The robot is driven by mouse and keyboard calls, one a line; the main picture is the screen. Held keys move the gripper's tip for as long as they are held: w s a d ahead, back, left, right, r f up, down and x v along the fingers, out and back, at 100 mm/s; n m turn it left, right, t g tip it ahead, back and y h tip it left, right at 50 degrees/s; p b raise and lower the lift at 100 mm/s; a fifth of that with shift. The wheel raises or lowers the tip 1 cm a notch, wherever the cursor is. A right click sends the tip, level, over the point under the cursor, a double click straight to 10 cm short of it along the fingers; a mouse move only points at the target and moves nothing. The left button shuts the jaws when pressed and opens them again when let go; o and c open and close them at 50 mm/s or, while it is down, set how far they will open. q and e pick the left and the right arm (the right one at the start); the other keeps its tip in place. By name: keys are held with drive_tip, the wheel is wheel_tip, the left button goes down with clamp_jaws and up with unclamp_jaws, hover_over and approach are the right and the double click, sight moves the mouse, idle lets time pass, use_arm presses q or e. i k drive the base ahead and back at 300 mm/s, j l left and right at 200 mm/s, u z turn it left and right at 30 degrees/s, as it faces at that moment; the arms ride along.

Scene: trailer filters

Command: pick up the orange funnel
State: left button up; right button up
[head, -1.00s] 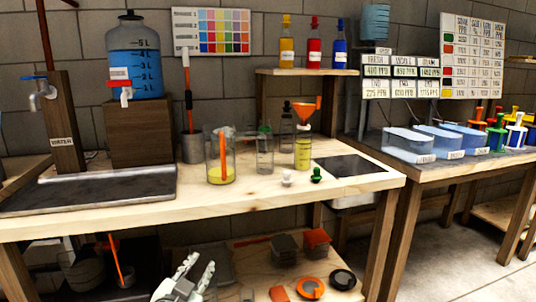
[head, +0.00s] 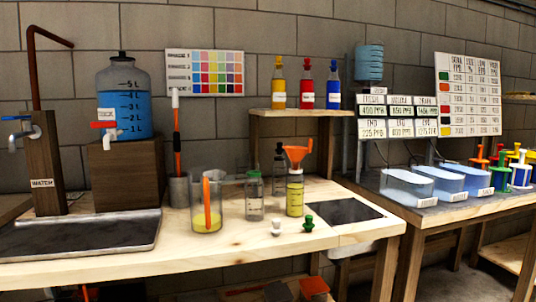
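The funnel's wide cone is above the bottle mouth. Neither of my grippers shows in the head view now.
A beaker (head: 206,205) with yellow liquid and an orange stick stands left of the funnel. A clear jar (head: 254,197) and a dark-capped bottle (head: 279,170) stand close by. White (head: 277,227) and green (head: 308,223) stoppers lie in front. A dark plate (head: 341,211) is to the right.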

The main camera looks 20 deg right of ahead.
sight(296, 153)
drive_tip(key=i+l+u, duration=0.2)
drive_tip(key=l, duration=0.35)
drive_tip(key=l+u, duration=0.2)
drive_tip(key=l, duration=0.35)
drive_tip(key=i+l, duration=0.1)
drive_tip(key=l, duration=0.65)
drive_tip(key=i+l+u, duration=0.1)
drive_tip(key=l, duration=0.65)
drive_tip(key=l+u, duration=0.1)
drive_tip(key=l, duration=0.65)
